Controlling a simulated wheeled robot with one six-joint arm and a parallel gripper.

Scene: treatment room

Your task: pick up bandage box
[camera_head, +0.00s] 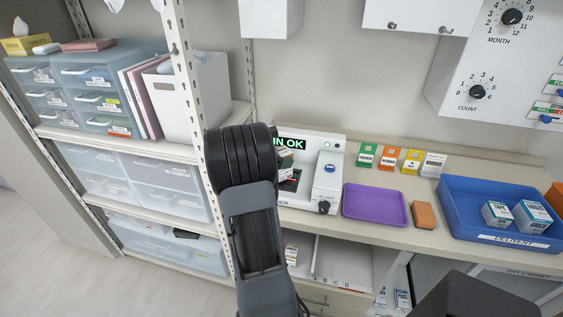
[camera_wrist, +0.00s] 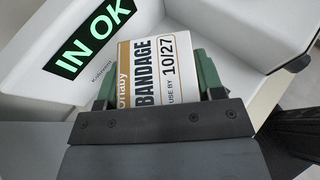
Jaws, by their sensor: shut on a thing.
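The bandage box (camera_wrist: 155,73) is white with a tan band and reads "BANDAGE" and "USE BY 10/27" in the wrist view. My gripper (camera_wrist: 155,90) is shut on it, with a green finger on each side. The box's lower part is hidden behind the gripper's dark body. In the head view, part of the box (camera_head: 285,158) shows beside my dark arm, over the white machine (camera_head: 328,180). The machine's green display (camera_wrist: 95,38) reads "IN OK". I cannot tell whether the box touches the machine.
A purple tray (camera_head: 376,205), an orange block (camera_head: 423,215) and a blue delivery bin (camera_head: 470,220) with boxes stand to the right on the counter. Several small coloured boxes line the back. A shelf rack (camera_head: 204,150) with drawers stands close on the left.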

